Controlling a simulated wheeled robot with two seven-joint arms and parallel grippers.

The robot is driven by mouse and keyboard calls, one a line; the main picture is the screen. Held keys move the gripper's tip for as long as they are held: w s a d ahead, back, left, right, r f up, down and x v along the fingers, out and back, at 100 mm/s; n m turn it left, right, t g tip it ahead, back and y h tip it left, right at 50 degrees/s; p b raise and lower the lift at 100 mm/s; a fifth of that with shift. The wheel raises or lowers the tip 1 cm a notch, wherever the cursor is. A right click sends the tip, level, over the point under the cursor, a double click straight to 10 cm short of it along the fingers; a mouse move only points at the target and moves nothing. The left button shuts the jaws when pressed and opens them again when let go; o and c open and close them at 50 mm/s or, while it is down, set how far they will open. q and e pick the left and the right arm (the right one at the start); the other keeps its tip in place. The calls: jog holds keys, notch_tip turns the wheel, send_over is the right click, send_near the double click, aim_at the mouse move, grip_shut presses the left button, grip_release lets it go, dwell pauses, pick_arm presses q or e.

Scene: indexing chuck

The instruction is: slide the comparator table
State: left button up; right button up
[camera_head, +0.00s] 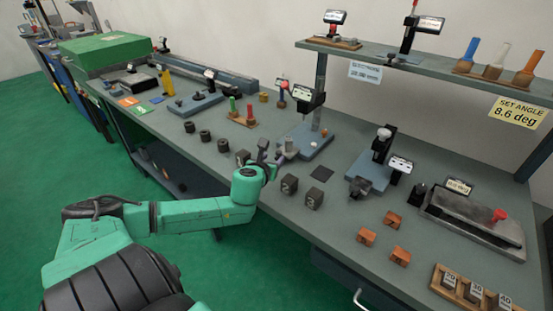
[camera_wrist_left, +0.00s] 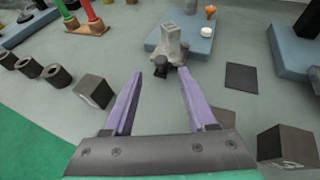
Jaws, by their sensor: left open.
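My left gripper (camera_head: 272,153) is open over the bench, with two purple fingers (camera_wrist_left: 159,78) spread and nothing held between them. Just beyond the fingertips, a grey upright block with a dark knob (camera_wrist_left: 172,48) stands at the near edge of a blue base plate. It looks like the comparator table, though I cannot be sure; in the head view the grey block (camera_head: 289,146) is partly hidden by my gripper. The right fingertip appears close to its lower part; contact cannot be told. A stand with a digital gauge (camera_head: 308,98) rises from the blue base (camera_head: 312,143). My right gripper is not in view.
Dark numbered blocks (camera_head: 289,184) lie near my wrist, and one shows at lower right in the wrist view (camera_wrist_left: 288,147). A dark square pad (camera_wrist_left: 241,77) lies right of the fingers. A second blue-based instrument (camera_head: 368,172) stands to the right. Dark rings (camera_head: 205,136) lie left.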

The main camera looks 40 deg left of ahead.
aim_at(278, 153)
pick_arm(q)
jog(key=x, duration=0.5)
jog(key=shift+w, duration=0.2)
jog(key=shift+s, duration=0.1)
grip_shut()
dwell(1.1)
